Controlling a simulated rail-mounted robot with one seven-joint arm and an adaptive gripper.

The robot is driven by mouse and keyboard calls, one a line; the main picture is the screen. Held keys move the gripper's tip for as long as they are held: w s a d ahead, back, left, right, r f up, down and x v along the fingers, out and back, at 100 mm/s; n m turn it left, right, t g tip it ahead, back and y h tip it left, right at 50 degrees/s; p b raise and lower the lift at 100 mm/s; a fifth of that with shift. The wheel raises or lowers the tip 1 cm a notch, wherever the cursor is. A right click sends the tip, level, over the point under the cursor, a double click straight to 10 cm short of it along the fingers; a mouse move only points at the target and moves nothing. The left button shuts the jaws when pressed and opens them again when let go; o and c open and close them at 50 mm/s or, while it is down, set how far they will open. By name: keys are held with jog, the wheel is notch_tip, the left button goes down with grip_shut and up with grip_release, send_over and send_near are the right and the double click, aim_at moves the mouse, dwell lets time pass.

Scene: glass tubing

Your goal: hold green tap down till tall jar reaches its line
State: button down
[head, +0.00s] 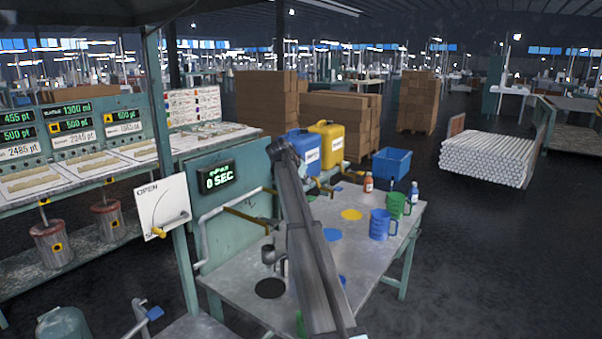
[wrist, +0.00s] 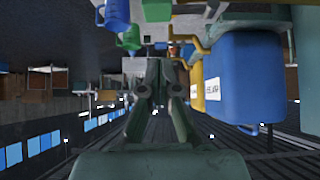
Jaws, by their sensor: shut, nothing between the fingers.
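I cannot make out a green tap with certainty in either view. A green jug (head: 397,204) and a blue jug (head: 380,225) stand at the right of the metal table; I cannot tell whether either is the tall jar, and no fill line is readable. A blue jug (wrist: 117,12) and green vessels (wrist: 129,41) also show at the top of the wrist view. My gripper (wrist: 160,66) is shut and empty in the wrist view, apart from the jugs. In the head view, my arm hides its fingers and part of the table.
A blue tank (head: 300,147) and a yellow tank (head: 328,145) stand behind the table (head: 345,275). A small grey cup (head: 268,253) is at the front left. Coloured discs lie on the table, including a yellow one (head: 352,214).

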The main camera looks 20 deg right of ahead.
aim_at(309, 198)
jog(key=p+x, duration=0.1)
jog(key=x, duration=0.2)
jog(key=shift+w+d, duration=0.1)
jog(key=shift+d, duration=0.1)
notch_tip(309, 198, down, 2)
jog(key=shift+a+f+p, duration=0.15)
jog(key=shift+f+p, duration=0.05)
jog(key=shift+p, duration=0.3)
jog(key=shift+f, duration=0.75)
